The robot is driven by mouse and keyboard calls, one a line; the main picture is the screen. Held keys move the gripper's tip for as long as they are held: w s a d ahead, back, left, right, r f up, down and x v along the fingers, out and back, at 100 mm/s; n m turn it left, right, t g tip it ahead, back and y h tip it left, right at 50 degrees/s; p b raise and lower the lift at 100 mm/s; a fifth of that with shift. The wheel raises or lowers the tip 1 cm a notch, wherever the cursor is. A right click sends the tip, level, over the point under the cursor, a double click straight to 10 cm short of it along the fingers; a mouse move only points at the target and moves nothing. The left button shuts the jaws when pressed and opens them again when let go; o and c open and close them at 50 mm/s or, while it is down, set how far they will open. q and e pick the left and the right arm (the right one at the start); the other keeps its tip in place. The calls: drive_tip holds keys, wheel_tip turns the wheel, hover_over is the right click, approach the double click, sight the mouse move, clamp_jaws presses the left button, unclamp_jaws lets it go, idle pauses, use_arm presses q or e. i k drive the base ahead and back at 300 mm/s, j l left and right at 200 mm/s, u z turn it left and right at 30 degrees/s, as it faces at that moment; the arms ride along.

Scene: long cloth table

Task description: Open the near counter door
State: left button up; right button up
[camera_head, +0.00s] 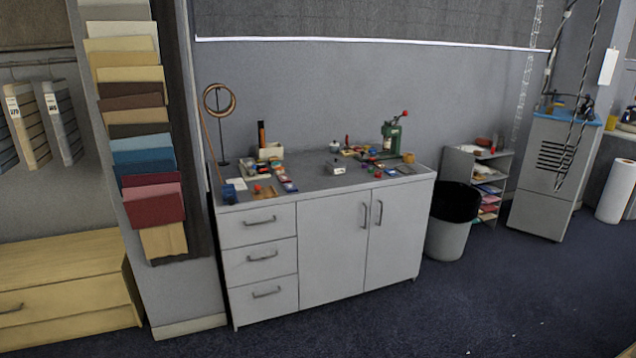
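A grey-white counter (263,218) stands against the wall in the middle of the head view. Its front has a column of drawers at the left and two doors at the right. The left door (331,247) and the right door (399,232) are both closed, with vertical bar handles side by side where they meet. The left door's handle (364,216) and the right door's handle (379,213) are unobstructed. I cannot tell from this view which door is the near one. Neither of my grippers is in view.
A grey bin (447,239) with a black liner stands right of the counter, close to the right door. A low shelf (503,158) and a grey cabinet (543,176) are farther right. Small tools clutter the countertop. Dark blue carpet (420,325) before the counter is clear.

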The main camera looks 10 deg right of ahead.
sight(399, 213)
drive_tip(key=i+l+z, duration=0.35)
drive_tip(key=i, duration=0.75)
drive_tip(key=i+j+z, duration=0.1)
drive_tip(key=i+z, duration=0.2)
drive_tip(key=i, duration=0.85)
